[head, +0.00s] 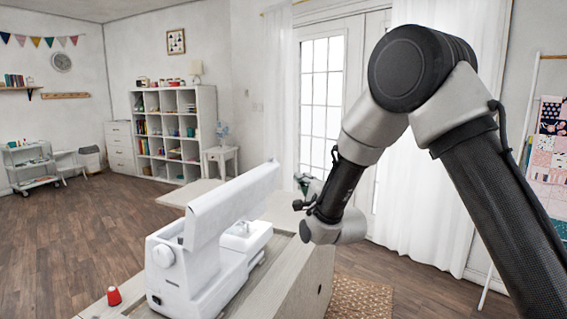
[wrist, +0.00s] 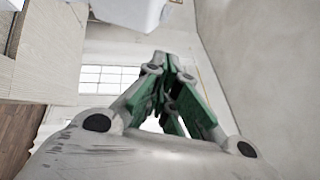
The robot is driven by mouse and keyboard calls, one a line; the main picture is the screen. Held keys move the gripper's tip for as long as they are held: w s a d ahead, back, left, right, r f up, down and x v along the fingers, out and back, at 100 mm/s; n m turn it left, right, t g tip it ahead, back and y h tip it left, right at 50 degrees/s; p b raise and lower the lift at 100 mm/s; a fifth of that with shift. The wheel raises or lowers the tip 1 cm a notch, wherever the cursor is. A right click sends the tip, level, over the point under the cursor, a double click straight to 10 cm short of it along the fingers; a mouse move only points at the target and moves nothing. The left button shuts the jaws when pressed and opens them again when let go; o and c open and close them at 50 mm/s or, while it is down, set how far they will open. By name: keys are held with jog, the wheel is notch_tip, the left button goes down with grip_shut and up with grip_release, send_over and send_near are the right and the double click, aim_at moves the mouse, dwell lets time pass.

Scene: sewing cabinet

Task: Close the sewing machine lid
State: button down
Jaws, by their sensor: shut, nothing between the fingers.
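A white sewing machine (head: 190,270) stands on a pale wooden cabinet (head: 305,275) in the head view. Its long white lid (head: 232,202) is raised and tilted, with its far right end highest. My gripper (wrist: 170,62) shows in the wrist view with its green-padded fingers together and nothing between them. In the head view my gripper is mostly hidden behind my wrist, to the right of the lid's raised end and apart from it. A white part at the top of the wrist view looks like the machine; I cannot tell which part.
A red thread spool (head: 114,296) stands on the cabinet left of the machine. A patterned woven rug or basket (head: 358,299) is at the cabinet's right. Curtained glass doors (head: 322,95) stand behind my arm. The wooden floor (head: 75,240) at the left is clear.

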jog(key=s+a+x, duration=0.1)
jog(key=a+x, duration=0.1)
jog(key=x, duration=1)
jog(key=shift+w+a+r, duration=0.2)
jog(key=shift+a+r, duration=0.1)
jog(key=shift+a, duration=0.15)
